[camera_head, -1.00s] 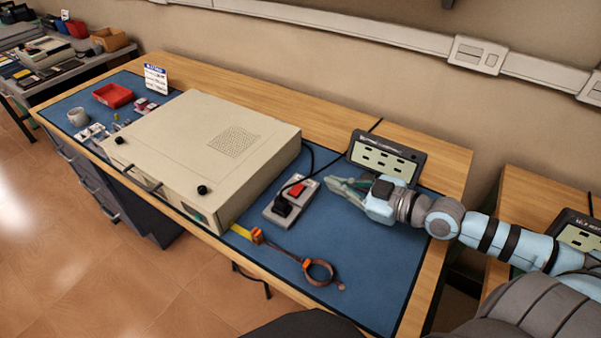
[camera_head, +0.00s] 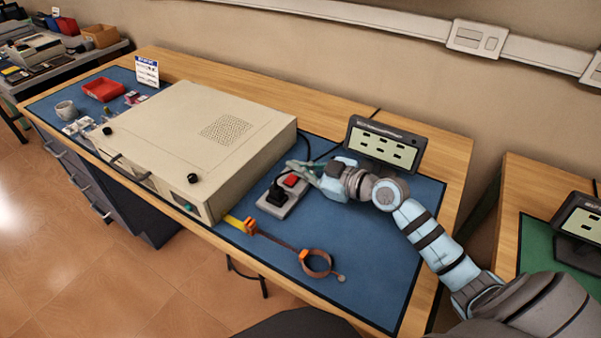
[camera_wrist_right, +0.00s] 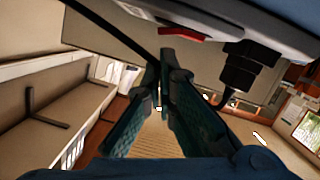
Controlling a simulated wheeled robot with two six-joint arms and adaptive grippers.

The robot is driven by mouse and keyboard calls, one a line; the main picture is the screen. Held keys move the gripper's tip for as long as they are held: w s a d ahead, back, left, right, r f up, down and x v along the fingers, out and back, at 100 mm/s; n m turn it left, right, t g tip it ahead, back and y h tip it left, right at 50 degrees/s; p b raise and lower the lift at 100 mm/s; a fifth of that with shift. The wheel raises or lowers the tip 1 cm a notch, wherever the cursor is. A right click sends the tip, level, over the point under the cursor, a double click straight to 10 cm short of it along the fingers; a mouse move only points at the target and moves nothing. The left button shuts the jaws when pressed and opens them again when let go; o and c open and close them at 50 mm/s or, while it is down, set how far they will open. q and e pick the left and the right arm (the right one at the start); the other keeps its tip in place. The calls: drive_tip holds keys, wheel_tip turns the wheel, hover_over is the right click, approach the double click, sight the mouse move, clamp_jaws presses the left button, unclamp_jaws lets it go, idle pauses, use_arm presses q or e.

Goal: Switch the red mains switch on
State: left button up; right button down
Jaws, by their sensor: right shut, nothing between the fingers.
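The red mains switch (camera_head: 290,180) sits on a small grey socket box (camera_head: 291,203) on the blue mat, and it also shows at the top of the right wrist view (camera_wrist_right: 185,32). A black plug (camera_head: 275,191) stands in the same box, beside the switch. My right gripper (camera_head: 298,166) is shut and empty, its fingertips close behind the switch in the head view. In the right wrist view the fingers (camera_wrist_right: 165,70) are together, with the switch off to one side; I cannot tell whether they touch it. The switch's on or off position is unclear. My left gripper is not in view.
A large beige instrument case (camera_head: 200,135) stands left of the socket box. A dark display panel (camera_head: 384,145) stands behind my right gripper. A yellow-orange tape and brown strap (camera_head: 282,241) lie in front.

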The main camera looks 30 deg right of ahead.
drive_tip(key=shift+d+f, duration=0.15)
drive_tip(key=shift+f, duration=0.1)
